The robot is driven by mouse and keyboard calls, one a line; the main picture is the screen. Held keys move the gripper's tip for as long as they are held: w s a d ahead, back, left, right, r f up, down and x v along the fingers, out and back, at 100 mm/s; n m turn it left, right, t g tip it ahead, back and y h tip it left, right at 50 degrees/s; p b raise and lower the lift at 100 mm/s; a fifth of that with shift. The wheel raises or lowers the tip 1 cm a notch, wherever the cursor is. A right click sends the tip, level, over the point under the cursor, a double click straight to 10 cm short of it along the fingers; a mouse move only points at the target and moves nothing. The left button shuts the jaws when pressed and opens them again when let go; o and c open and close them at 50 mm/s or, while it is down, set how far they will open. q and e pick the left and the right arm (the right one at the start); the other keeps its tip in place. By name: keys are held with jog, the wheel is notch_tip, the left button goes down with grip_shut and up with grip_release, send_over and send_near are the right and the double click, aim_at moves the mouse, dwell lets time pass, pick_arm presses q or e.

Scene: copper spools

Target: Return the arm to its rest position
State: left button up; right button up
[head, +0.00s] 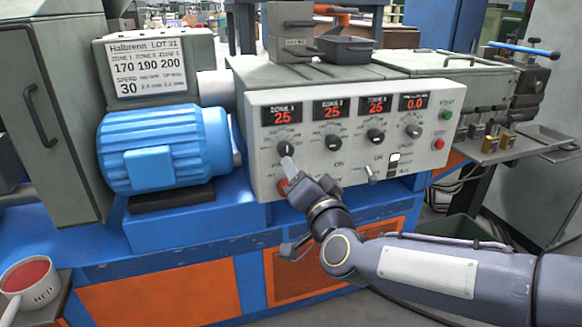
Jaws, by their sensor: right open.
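My right arm (430,272) comes in from the lower right and reaches to the front of the grey control panel (350,181). My right gripper (288,166) is open, with its fingertips just below the leftmost knob (286,148). I cannot tell whether they touch the knob or the panel. A red button (282,186) is partly hidden behind the gripper. The three zone displays read 25, and the fourth display (413,102) reads 0.0. My left gripper is not in view.
A blue motor (163,148) stands left of the panel, below a sign (148,74) with 170 190 200 and 30. A metal shelf (510,146) with brass pieces juts out at the right. A cup of red content (30,277) stands at the lower left.

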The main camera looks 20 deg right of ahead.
jog(key=s+d+f+n+g+y+p, duration=0.1)
jog(key=s+f+n+g, duration=0.1)
jog(key=s+f+g, duration=0.5)
jog(key=s+d+f+n+g+y, duration=0.1)
jog(key=s+f+n+g, duration=0.3)
jog(key=s, duration=0.7)
jog(key=s+d+f+n+g+y+p, duration=0.1)
jog(key=s+f+g, duration=0.1)
jog(key=s+f, duration=0.55)
notch_tip(320, 180, up, 37)
jog(key=s+p, duration=0.1)
jog(key=p, duration=3.4)
jog(key=shift+s+d+f, duration=0.1)
jog(key=shift+f, duration=0.05)
